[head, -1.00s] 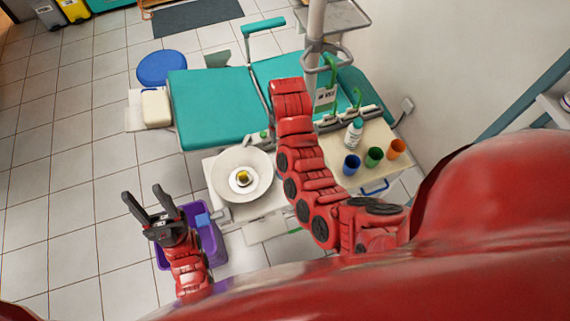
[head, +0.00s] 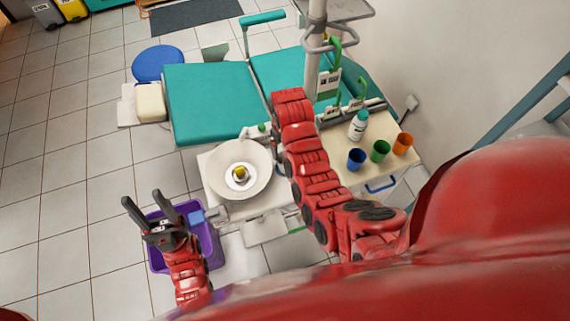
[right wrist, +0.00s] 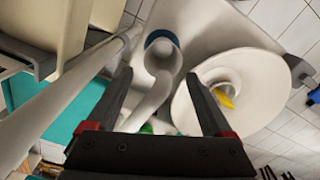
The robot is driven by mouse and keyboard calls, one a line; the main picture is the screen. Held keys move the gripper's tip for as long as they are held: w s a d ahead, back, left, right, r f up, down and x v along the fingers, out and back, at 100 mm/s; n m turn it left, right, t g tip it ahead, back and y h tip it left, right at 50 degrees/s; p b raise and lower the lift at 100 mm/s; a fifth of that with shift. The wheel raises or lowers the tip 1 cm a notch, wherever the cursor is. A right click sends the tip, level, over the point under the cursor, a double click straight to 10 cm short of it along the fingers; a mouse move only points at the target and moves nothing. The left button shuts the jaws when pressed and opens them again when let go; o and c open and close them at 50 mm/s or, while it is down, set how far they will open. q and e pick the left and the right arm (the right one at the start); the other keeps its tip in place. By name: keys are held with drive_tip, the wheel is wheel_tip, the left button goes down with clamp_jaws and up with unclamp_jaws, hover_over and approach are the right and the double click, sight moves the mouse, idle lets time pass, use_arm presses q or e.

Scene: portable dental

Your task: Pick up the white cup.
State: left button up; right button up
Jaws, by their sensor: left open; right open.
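A round white basin (head: 222,186) stands beside the teal chair in the head view. A small white round piece with a yellow thing in it (head: 240,174) sits in its middle; I cannot tell whether this is the white cup. The basin (right wrist: 262,112) also shows at the right in the right wrist view. Left of it there, a white curved, spout-like shape (right wrist: 152,105) lies between the fingers in the picture, not gripped. My right gripper (right wrist: 158,75) is open and empty; the head view hides its fingers. My left gripper (head: 142,198) is open and empty over the purple bin.
The purple bin (head: 209,240) stands on the floor at lower left. A side table (head: 340,140) carries a bottle (head: 358,126) and blue (head: 356,159), green (head: 380,151) and orange (head: 402,144) cups. A pole (head: 314,55) rises behind my right arm. Floor at left is clear.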

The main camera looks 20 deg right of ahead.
drive_tip(key=shift+s+f+p, duration=0.2)
drive_tip(key=shift+p, duration=0.15)
drive_tip(key=f+p, duration=0.2)
drive_tip(key=f, duration=0.1)
drive_tip(key=shift+s, duration=0.2)
drive_tip(key=shift+w+f, duration=0.1)
drive_tip(key=shift+f, duration=0.75)
drive_tip(key=shift+c, duration=0.2)
drive_tip(key=c, duration=1)
drive_tip(key=shift+r, duration=0.1)
